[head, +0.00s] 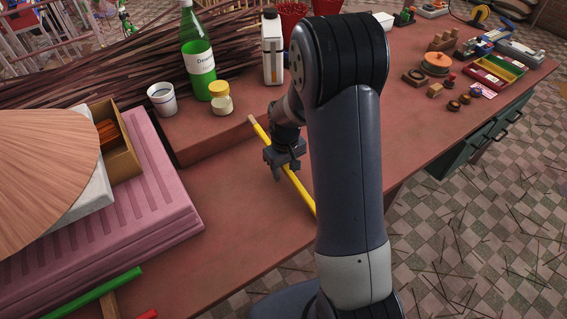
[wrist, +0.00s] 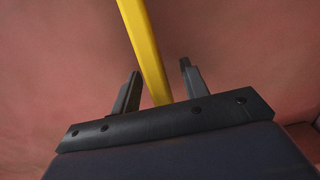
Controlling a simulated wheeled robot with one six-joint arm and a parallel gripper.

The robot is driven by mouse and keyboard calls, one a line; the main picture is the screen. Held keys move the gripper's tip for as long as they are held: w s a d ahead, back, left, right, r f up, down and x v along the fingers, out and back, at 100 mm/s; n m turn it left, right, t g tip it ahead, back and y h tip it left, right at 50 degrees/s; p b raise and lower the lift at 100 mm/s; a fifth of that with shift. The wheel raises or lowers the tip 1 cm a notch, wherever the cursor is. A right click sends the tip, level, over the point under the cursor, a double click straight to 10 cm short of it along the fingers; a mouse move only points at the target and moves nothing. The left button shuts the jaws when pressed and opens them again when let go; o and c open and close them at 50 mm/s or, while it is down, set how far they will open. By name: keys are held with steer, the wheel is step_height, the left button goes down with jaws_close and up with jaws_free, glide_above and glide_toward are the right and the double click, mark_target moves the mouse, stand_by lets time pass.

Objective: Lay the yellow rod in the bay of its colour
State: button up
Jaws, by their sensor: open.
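The yellow rod (head: 297,187) is long and straight, lying slantwise by the raised ledge of the red-brown bench. Its lower end is hidden behind my arm. My gripper (head: 279,171) is over the rod's middle, pointing down. In the wrist view the rod (wrist: 145,50) runs between the two spread fingers of my gripper (wrist: 160,72), and a gap shows on each side of it. I cannot tell how high the fingers are above the bench. An open red box with coloured compartments (head: 478,74) stands at the far right; I cannot tell whether it holds the yellow bay.
A green bar (head: 103,293) and a red piece (head: 147,315) show at the lower left. A pink slab (head: 150,205) stands left. A green bottle (head: 198,62), a white cup (head: 162,98) and a yellow-lidded jar (head: 221,100) stand behind. The bench front (head: 235,215) is bare.

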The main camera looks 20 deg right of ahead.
steer(key=shift+f, duration=0.35)
jaws_close()
